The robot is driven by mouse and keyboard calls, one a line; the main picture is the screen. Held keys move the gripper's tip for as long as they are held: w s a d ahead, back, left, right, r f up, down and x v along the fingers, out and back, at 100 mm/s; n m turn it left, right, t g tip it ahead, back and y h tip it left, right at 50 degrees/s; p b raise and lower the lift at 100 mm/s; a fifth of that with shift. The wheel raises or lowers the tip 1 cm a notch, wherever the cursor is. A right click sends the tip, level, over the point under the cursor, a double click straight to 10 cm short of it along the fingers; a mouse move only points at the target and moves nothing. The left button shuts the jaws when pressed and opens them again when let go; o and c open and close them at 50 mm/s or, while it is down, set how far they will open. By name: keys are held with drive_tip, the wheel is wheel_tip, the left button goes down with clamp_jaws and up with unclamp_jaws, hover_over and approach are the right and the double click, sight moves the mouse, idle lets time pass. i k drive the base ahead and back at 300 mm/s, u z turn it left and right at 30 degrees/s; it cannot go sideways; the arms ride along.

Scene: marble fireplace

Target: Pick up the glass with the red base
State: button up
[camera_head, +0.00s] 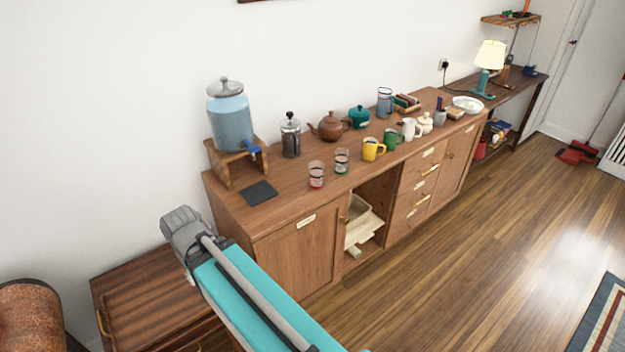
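Two small clear glasses stand upright near the front edge of the wooden sideboard (235,205). The left glass (316,175) shows red toward its base and a dark band around it. The right glass (341,160) stands just behind and to the right, with a similar band; its base looks darker or greenish, too small to be sure. My turquoise and grey arm reaches in from the bottom, in front of the sideboard's left end and apart from both glasses.
A water dispenser (230,118) on a wooden stand, a dark mat (258,193) and a French press (290,135) are left of and behind the glasses. A teapot (330,126) stands behind; a yellow mug (372,149) is to the right. A low cabinet (150,295) stands lower left.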

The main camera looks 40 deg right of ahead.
sight(316, 168)
drive_tip(key=k, duration=1.65)
drive_tip(key=z, duration=0.9)
drive_tip(key=i, duration=1)
drive_tip(key=u, duration=0.05)
